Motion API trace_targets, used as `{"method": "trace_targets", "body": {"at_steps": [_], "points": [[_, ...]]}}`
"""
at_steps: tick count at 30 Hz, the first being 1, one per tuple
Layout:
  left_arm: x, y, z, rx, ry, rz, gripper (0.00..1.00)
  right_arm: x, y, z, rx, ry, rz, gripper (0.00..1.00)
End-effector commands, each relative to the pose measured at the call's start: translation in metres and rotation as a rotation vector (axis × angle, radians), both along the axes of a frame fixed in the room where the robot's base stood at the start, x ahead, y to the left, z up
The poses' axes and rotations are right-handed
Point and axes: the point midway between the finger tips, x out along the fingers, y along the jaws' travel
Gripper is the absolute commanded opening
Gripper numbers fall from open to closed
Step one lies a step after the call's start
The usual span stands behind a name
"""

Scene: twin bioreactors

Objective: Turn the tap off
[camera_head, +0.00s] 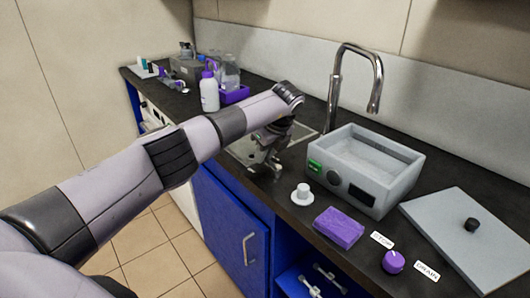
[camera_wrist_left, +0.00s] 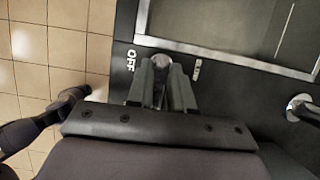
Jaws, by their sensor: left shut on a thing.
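The tap's tall chrome spout (camera_head: 360,62) rises behind the counter in the head view and curves over to the right. Its base shows at the right of the left wrist view (camera_wrist_left: 300,105). My left gripper (camera_head: 262,165) points down at the counter's front strip, beside the sink (camera_head: 245,150). In the left wrist view my left gripper's fingers (camera_wrist_left: 161,72) are closed around a small rounded grey knob (camera_wrist_left: 161,60). An "OFF" label (camera_wrist_left: 130,60) lies left of the fingers; a second label (camera_wrist_left: 197,68), partly hidden, lies right. My right gripper is out of view.
A grey open-topped bath (camera_head: 365,165) stands right of my gripper. Near it are a white knob-like piece on a disc (camera_head: 302,192), a purple block (camera_head: 338,228), a purple dial (camera_head: 393,261) and a flat lid (camera_head: 470,235). A white bottle (camera_head: 209,92) stands farther back.

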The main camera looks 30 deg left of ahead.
Motion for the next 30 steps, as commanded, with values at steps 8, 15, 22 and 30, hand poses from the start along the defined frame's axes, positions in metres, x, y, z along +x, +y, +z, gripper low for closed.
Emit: {"method": "trace_targets", "body": {"at_steps": [8, 15, 22, 30], "points": [[0.0, 0.001, 0.001, 0.0, -0.002, 0.005, 0.47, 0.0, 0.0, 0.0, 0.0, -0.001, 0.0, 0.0], [0.0, -0.001, 0.004, 0.0, -0.002, 0.001, 0.47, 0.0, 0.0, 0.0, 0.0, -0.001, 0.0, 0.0], [-0.004, -0.013, 0.036, 0.0, -0.006, 0.001, 0.47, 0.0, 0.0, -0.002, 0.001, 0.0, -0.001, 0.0], [-0.008, -0.024, 0.064, 0.0, -0.003, 0.003, 0.47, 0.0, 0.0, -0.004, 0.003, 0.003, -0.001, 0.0]]}}
